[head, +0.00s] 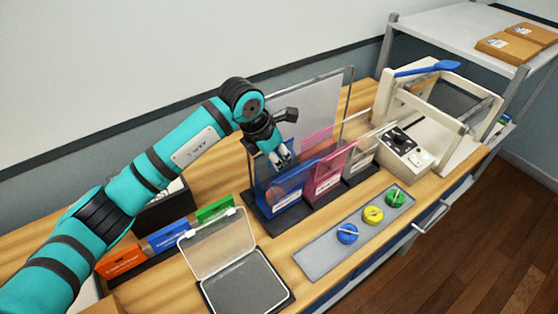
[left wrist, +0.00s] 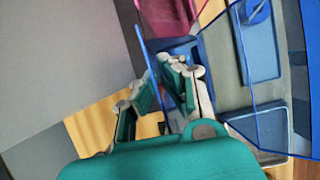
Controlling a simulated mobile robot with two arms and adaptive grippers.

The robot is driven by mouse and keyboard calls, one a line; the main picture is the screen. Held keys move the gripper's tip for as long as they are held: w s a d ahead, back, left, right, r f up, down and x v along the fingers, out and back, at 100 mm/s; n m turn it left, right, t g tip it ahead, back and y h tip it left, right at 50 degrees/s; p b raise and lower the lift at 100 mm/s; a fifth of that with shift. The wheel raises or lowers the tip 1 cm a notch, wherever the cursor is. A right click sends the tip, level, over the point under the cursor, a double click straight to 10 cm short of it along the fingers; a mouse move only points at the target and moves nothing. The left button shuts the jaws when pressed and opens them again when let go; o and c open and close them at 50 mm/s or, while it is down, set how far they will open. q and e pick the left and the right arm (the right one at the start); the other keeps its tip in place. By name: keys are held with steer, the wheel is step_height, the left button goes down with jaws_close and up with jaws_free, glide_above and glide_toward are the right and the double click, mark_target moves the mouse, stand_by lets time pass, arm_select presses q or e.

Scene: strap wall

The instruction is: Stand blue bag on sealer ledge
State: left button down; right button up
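A blue see-through bin front with a white label (head: 285,190) stands at the left end of a dark rack, beside pink and clear ones. My left gripper (head: 284,158) points down into this blue section. In the left wrist view its two fingers (left wrist: 160,95) are apart, with a thin upright blue sheet edge (left wrist: 148,62) between them. I cannot tell whether this sheet is the blue bag or the bin wall. A cream sealer-like machine (head: 405,155) with a blue lever (head: 428,68) stands at the right. My right gripper is not in view.
A clear upright panel (head: 318,95) stands behind the rack. An open clear-lidded case (head: 245,285) and a grey strip (head: 318,259) with blue, yellow and green round pieces lie in front. Orange, blue and green boxes stand left. A shelf (head: 455,30) is at the back right.

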arm_select(q)
steer(key=shift+f+p, duration=0.4)
steer(key=shift+f, duration=0.7)
steer(key=c, duration=1.5)
jaws_free()
steer(key=shift+f, duration=0.15)
